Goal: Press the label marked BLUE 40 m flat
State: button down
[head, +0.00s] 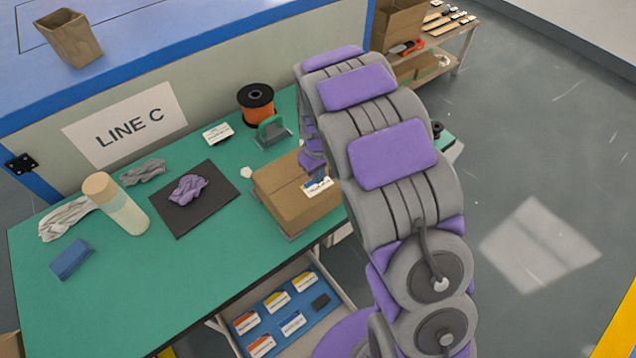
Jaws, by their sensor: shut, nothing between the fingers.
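A white label (319,188) with a blue mark lies on the top of a brown cardboard box (279,187), near the box's right side. Its print is too small to read. My gripper (314,171) points down just above or at this label. Its fingers are shut with nothing seen between them. I cannot tell whether the tips touch the label. My arm hides the box's right end, and the gripper covers part of the label's upper edge.
An open drawer (338,289) below the green bench (120,293) holds several colour-striped cards. A tape dispenser (270,131), an orange cable spool (258,105) and a small card (217,133) stand behind the box. A dark mat (221,218) with a purple cloth (188,189) lies left.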

jog(key=shift+f, duration=0.75)
dwell(0.7)
notch_tip(320, 180, up, 8)
jog(key=p, duration=0.3)
dwell(0.4)
jog(key=shift+d, duration=0.1)
